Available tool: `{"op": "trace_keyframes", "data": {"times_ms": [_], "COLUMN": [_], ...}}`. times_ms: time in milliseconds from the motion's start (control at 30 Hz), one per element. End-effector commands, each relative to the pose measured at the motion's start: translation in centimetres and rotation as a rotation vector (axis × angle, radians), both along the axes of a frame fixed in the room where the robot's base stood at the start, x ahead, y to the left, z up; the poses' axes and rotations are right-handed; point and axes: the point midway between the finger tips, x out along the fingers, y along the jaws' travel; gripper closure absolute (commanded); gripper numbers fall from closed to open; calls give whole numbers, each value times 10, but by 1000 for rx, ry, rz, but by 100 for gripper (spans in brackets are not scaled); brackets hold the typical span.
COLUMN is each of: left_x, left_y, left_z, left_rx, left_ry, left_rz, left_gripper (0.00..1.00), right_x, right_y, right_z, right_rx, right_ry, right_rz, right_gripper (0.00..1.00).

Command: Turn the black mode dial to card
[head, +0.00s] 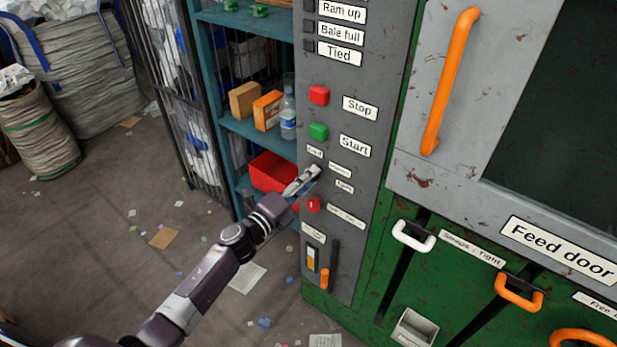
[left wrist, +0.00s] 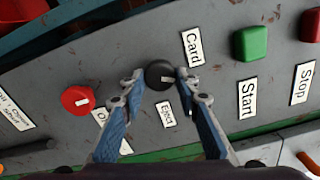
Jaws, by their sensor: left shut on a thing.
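The black mode dial (left wrist: 158,73) is on the grey control panel, between the two fingertips of my left gripper (left wrist: 160,78). A white mark shows on its right side, near the right finger. The Card label (left wrist: 191,47) is above and right of the dial; the Eject label (left wrist: 167,113) is below it. In the head view my left gripper (head: 313,172) is shut at the panel and hides the dial, with the Card label (head: 314,152) just above it. My right gripper is not in view.
A red knob (left wrist: 78,99) is left of the dial in the left wrist view. The green Start button (head: 318,131) and red Stop button (head: 319,95) are above my gripper. A shelf with a red bin (head: 272,172) is to the left; the feed door (head: 440,160) is to the right.

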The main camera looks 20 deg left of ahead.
Motion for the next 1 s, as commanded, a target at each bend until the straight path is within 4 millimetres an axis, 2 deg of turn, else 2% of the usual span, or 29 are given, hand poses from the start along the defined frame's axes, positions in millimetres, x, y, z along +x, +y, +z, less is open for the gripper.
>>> {"op": "trace_keyframes", "data": {"times_ms": [300,500,1000], "left_x": [0,0,0], "left_y": [1,0,0], "left_z": [1,0,0], "left_rx": [-242,-344,-425], "left_ry": [90,127,156], "left_rz": [2,1,2], "left_gripper": [95,95,95], "right_x": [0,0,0], "right_y": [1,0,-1], "right_z": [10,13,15], "right_rx": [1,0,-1], "right_ry": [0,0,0], "right_rz": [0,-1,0], "right_gripper": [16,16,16]}}
